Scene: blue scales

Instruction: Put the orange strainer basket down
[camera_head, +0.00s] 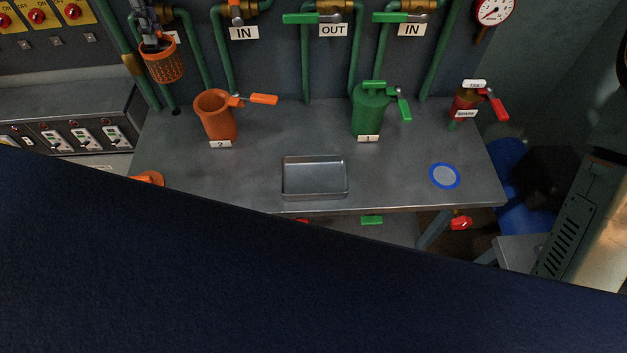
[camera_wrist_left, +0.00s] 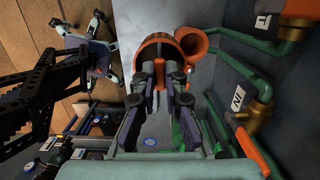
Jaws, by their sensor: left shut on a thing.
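The orange strainer basket (camera_head: 162,66) hangs in the air at the upper left of the head view, above the bench (camera_head: 270,135) and to the left of the open orange housing (camera_head: 216,122) labelled 2. My left gripper (camera_head: 155,42) is shut on the basket from above. In the left wrist view the basket (camera_wrist_left: 159,48) sits at the fingertips, and the orange housing (camera_wrist_left: 194,43) shows beside it. A shallow metal tray (camera_head: 315,180) lies on the bench and looks empty. My right gripper is not in view.
A green housing (camera_head: 369,112) labelled 1 stands on the bench, with a small red vessel (camera_head: 464,103) farther right. A blue-rimmed disc (camera_head: 445,176) lies near the right edge. An orange part (camera_head: 149,177) shows at the left. Green pipes line the wall. A dark blue surface hides the lower view.

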